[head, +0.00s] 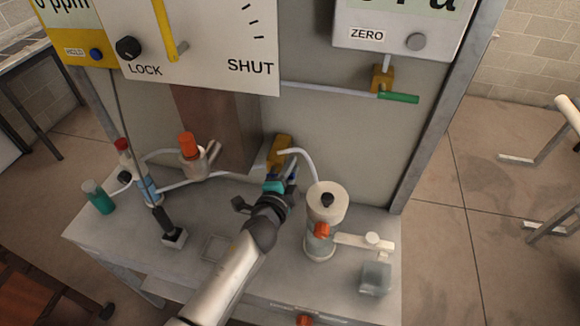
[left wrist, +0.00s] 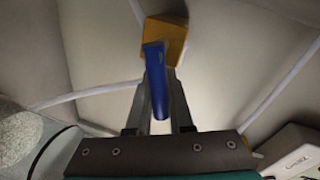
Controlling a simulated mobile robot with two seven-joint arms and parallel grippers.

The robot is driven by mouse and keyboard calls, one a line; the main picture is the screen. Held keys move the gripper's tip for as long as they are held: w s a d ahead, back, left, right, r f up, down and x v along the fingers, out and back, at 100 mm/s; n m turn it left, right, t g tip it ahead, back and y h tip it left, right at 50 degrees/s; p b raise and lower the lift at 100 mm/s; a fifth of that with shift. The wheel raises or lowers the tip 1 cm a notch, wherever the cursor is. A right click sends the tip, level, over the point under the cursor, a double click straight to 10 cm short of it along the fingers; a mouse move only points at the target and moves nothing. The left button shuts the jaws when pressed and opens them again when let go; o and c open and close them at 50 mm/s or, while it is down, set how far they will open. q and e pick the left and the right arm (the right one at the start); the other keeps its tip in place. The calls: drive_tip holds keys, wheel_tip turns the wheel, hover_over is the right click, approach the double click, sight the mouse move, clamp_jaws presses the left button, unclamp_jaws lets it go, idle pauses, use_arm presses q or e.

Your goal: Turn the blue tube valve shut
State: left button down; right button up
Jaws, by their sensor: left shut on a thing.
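The blue tube valve has a yellow body (head: 278,150) low against the grey panel, with a white tube running from it. The body also shows at the top of the left wrist view (left wrist: 166,38). Its long blue handle (left wrist: 155,85) points from the body toward the wrist camera, between the two fingers of my left gripper (left wrist: 160,75). My left gripper (head: 279,178) is shut on the handle, at the back of the bench. In the head view the gripper hides most of the handle. My right gripper is not in view.
A white cylinder (head: 327,208) with an orange knob stands just right of my left gripper. An orange-capped fitting (head: 188,146) and a blue-banded tube (head: 148,188) stand left. A green-handled valve (head: 398,97) is higher on the right.

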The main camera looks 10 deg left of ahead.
use_arm(q)
drive_tip(key=shift+f+m+y+b, duration=0.3)
drive_tip(key=shift+f+m+b, duration=0.15)
drive_tip(key=shift+m, duration=0.55)
drive_tip(key=shift+f, duration=0.1)
drive_tip(key=c, duration=0.8)
unclamp_jaws()
drive_tip(key=shift+s, duration=0.15)
drive_tip(key=s+r, duration=0.3)
drive_tip(key=s, duration=1.1)
drive_tip(key=shift+s+a, duration=0.35)
